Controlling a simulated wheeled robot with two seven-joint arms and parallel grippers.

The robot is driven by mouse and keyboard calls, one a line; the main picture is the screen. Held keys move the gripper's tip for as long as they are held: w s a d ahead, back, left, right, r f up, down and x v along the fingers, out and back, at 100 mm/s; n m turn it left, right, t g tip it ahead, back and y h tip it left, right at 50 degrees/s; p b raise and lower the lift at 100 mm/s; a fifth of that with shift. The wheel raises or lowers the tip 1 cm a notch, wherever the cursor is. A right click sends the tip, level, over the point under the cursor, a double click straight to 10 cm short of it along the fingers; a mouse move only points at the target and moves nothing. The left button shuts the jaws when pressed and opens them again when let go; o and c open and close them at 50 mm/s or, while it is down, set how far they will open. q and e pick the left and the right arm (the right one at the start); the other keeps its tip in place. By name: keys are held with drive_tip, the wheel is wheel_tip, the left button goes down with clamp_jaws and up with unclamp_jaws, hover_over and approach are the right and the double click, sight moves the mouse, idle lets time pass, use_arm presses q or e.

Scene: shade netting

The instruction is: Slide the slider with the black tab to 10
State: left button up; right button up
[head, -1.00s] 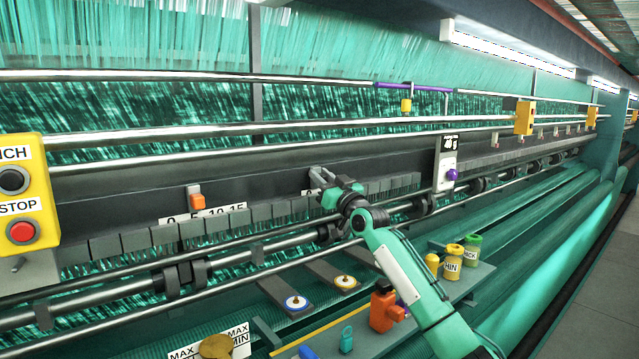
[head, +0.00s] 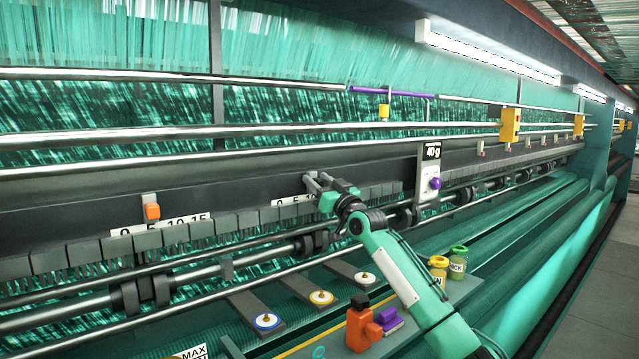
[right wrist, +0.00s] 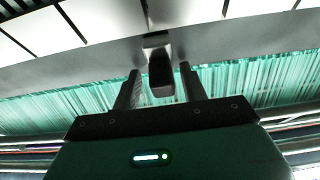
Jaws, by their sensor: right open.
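The scale of the black-tab slider (head: 290,201) shows in the head view as a white strip on the dark rail, with 0, 5 and part of 10 readable. My right gripper (head: 314,181) is at the right part of this strip and hides the rest of it. The black tab cannot be made out there. In the right wrist view the black tab (right wrist: 160,75) stands between the two open fingers of my right gripper (right wrist: 160,85), with a visible gap on each side. Part of a white scale with black lines (right wrist: 60,25) shows above it. My left gripper is not in view.
Another slider with an orange tab (head: 152,211) sits near 5 on its own 0-to-15 scale (head: 165,222) to the left. A panel marked 40 g with a purple knob (head: 435,184) stands to the right. Round bars (head: 200,265) run below the rail.

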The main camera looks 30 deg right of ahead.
drive_tip(key=shift+a, duration=0.1)
drive_tip(key=shift+s+f, duration=0.15)
drive_tip(key=shift+s, duration=0.05)
use_arm(q)
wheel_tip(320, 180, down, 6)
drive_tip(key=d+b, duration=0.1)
drive_tip(key=b, duration=0.5)
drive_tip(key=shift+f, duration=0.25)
use_arm(e)
drive_tip(key=v, duration=1.3)
drive_tip(key=shift+s, duration=0.2)
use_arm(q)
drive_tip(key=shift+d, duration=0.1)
